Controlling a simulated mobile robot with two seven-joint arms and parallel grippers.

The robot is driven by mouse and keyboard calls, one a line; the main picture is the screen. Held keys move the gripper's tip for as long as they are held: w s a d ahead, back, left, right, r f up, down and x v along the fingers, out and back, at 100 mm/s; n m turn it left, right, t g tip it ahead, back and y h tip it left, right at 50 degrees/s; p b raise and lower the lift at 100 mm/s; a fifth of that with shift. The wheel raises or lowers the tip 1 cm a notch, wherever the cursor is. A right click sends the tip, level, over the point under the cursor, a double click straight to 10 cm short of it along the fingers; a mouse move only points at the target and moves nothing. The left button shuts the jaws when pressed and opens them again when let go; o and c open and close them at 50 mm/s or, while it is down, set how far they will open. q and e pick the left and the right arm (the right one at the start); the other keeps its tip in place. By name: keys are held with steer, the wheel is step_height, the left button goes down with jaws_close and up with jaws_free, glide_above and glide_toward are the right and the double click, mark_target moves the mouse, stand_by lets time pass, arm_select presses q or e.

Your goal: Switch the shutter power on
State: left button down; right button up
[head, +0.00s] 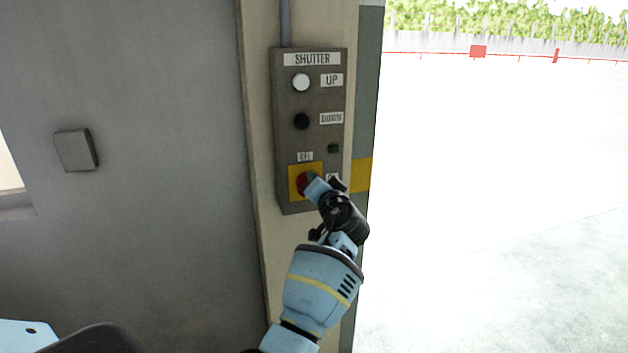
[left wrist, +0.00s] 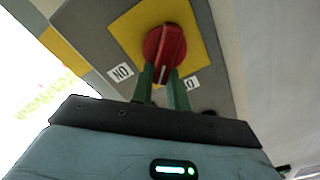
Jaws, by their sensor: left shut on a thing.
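The grey shutter panel (head: 311,135) is on a post. Its red rotary power knob (head: 302,184) sits on a yellow plate (head: 293,173) low on the panel. My left gripper (head: 312,183) is at the knob and covers part of it and part of a label on its right. In the left wrist view the green fingers (left wrist: 161,88) are shut on the knob's red handle (left wrist: 166,46). A white line on the handle points down between the ON label (left wrist: 121,72) and a partly hidden label (left wrist: 190,83). My right gripper is out of view.
Above the knob are a white UP button (head: 301,82), a black DOWN button (head: 302,121) and a small dark green lamp (head: 333,148) that looks unlit. A grey wall box (head: 76,150) is at left. Open bright ground lies right of the post.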

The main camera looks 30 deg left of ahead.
arm_select(q)
steer(key=shift+w+d+f+m+p, duration=0.1)
steer(key=shift+f+m+p, duration=0.2)
steer(key=shift+m, duration=1.25)
steer(key=shift+w+d+f+m+p, duration=0.1)
steer(key=shift+f+m+p, duration=0.2)
steer(key=shift+m, duration=1.3)
steer(key=shift+w+f+m+p, duration=0.1)
steer(key=shift+f+m+p, duration=0.2)
steer(key=shift+m, duration=1.25)
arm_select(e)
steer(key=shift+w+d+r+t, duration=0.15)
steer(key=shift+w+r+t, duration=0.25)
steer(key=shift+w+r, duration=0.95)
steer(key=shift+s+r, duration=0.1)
arm_select(q)
steer(key=c, duration=1.4)
jaws_free()
steer(key=shift+o, duration=0.2)
steer(key=v, duration=0.7)
steer(key=shift+s+d, duration=0.25)
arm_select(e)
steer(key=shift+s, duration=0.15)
